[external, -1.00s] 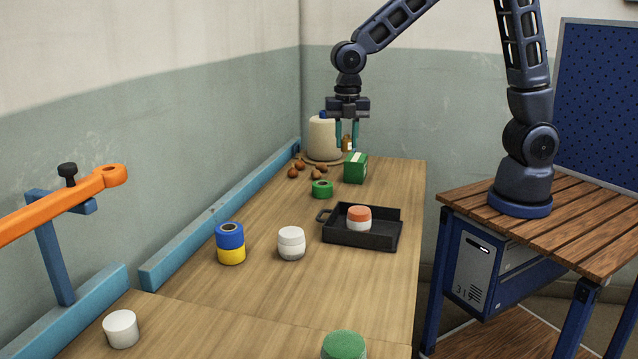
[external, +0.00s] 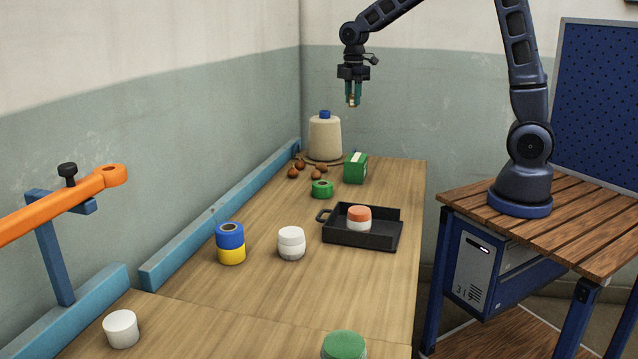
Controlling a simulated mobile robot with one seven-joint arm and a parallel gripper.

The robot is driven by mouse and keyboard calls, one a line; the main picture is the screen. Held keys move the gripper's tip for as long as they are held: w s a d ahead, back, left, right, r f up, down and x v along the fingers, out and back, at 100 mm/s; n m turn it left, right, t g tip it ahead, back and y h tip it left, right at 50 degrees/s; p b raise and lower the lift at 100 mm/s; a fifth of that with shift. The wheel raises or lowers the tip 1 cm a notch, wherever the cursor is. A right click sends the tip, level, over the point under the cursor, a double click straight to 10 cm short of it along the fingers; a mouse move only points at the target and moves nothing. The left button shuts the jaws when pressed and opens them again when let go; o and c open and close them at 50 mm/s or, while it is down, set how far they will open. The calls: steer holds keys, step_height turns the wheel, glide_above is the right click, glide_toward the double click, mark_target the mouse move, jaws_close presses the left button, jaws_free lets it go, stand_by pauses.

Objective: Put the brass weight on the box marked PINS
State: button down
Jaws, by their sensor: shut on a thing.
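My gripper (external: 353,101) is high above the far end of the bench, pointing down. Its teal fingers are shut on a small brass-coloured thing (external: 352,99), which looks like the brass weight; the fingers hide most of it. A small green box (external: 355,169) with a pale strip on top stands on the bench below my gripper, well apart from it. No lettering can be read on the box, so I cannot tell if it is marked PINS.
A green ring (external: 322,190), a black tray (external: 362,240) with an orange-and-white pot (external: 359,217), and stacked rolls (external: 230,242) lie nearer.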

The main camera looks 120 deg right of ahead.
mark_target(356, 157)
steer(key=s+d+m, duration=0.1)
steer(key=s+d, duration=0.1)
steer(key=s, duration=0.2)
steer(key=f, duration=1.9)
steer(key=shift+w+d+f, duration=0.1)
steer(key=shift+d+f, duration=0.05)
steer(key=shift+d, duration=0.05)
steer(key=shift+f, duration=0.1)
steer(key=c, duration=1.1)
jaws_free()
